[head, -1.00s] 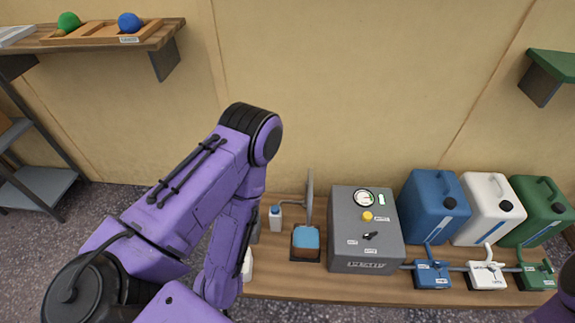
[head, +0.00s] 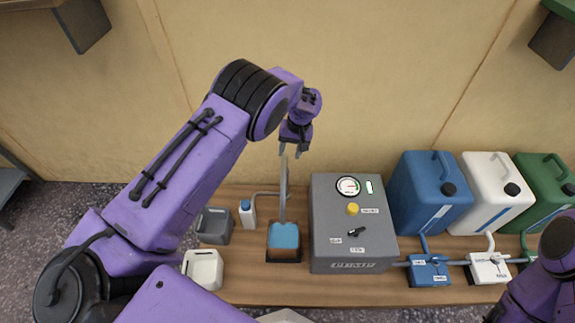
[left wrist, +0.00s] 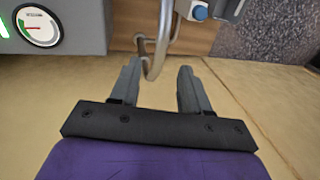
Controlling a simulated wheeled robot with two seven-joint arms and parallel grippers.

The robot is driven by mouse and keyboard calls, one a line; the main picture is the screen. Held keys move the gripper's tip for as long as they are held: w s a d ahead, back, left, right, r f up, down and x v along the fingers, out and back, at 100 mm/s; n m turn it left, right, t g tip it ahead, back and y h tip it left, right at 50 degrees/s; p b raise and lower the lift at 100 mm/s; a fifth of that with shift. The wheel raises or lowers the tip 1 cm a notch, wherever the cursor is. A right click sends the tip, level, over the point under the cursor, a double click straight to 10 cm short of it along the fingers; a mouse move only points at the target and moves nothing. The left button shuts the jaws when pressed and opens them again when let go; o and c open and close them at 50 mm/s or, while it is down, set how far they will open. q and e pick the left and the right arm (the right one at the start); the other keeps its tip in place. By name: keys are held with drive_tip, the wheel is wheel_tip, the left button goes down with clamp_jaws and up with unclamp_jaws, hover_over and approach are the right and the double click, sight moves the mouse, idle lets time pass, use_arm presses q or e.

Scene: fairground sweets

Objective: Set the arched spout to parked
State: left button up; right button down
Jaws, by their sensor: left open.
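The arched spout (head: 284,193) is a thin grey tube rising beside the grey pump box (head: 326,255), above a container with a blue top (head: 284,236). My left gripper (head: 291,151) is open and empty at the upper end of the spout. In the left wrist view the spout's curved end (left wrist: 152,70) shows between the two open fingers of the left gripper (left wrist: 158,70). I cannot tell whether they touch it. No label for the spout's positions is readable. Of my right arm only links show at the lower right; its gripper is out of view.
Blue (head: 428,195), white (head: 492,195) and green (head: 545,190) canisters stand at the right of the wooden bench (head: 370,289), with valve blocks in front. A small bottle (head: 247,214), a grey bin (head: 214,226) and a white bin (head: 203,268) are at the left.

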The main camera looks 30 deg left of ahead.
sight(284, 167)
use_arm(q)
drive_tip(key=f, duration=0.2)
drive_tip(key=a+f, duration=0.1)
drive_tip(key=f, duration=0.2)
drive_tip(key=f+b, duration=0.1)
drive_tip(key=f, duration=0.2)
drive_tip(key=shift+s+a, duration=0.35)
drive_tip(key=shift+s, duration=0.05)
drive_tip(key=shift+r, duration=0.1)
clamp_jaws()
